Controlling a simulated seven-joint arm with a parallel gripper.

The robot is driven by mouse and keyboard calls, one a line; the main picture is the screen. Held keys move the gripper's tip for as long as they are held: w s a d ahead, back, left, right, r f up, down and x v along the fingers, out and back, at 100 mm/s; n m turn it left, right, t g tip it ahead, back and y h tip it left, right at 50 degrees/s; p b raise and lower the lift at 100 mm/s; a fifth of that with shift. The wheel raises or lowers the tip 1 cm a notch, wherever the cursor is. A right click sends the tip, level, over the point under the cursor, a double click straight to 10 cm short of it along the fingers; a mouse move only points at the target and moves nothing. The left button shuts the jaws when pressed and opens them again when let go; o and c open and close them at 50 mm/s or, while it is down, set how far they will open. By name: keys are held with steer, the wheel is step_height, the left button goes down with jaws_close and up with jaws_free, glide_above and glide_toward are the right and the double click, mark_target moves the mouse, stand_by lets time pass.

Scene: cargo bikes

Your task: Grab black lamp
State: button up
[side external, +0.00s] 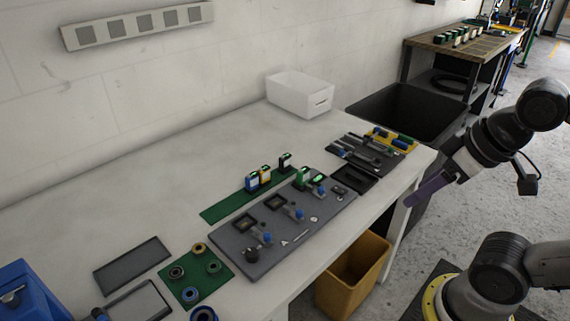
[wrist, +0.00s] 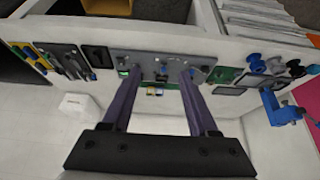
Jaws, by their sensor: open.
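A small dark block (side external: 285,161), which looks like the black lamp, stands upright at the right end of a green strip (side external: 222,212) on the white bench. A blue-and-white block (side external: 251,181) and an orange-and-white block (side external: 265,174) stand on the same strip to its left. My gripper (side external: 430,190) is in the air off the bench's right end, with long purple fingers. In the wrist view my gripper (wrist: 160,72) is open, its fingers wide apart with nothing between them. I cannot pick out the dark block in the wrist view; a finger may hide it.
A grey panel (side external: 275,252) with knobs and a green-faced block (side external: 301,178) lies in front of the strip. A white bin (side external: 300,94) stands at the back, a dark tool tray (side external: 352,179) to the right. The bench behind the strip is clear.

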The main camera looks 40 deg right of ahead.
steer(key=o, duration=0.3)
steer(key=w+r+n+t, duration=0.1)
steer(key=w+r+t, duration=0.1)
steer(key=w+r, duration=0.85)
steer(key=m+g, duration=0.1)
steer(key=g, duration=0.2)
glide_above(286, 157)
steer(key=s, duration=0.5)
step_height(286, 157, down, 21)
steer(key=x, duration=0.7)
steer(key=shift+w+a+r, duration=0.15)
steer(key=shift+w, duration=0.1)
steer(key=shift+x, duration=3)
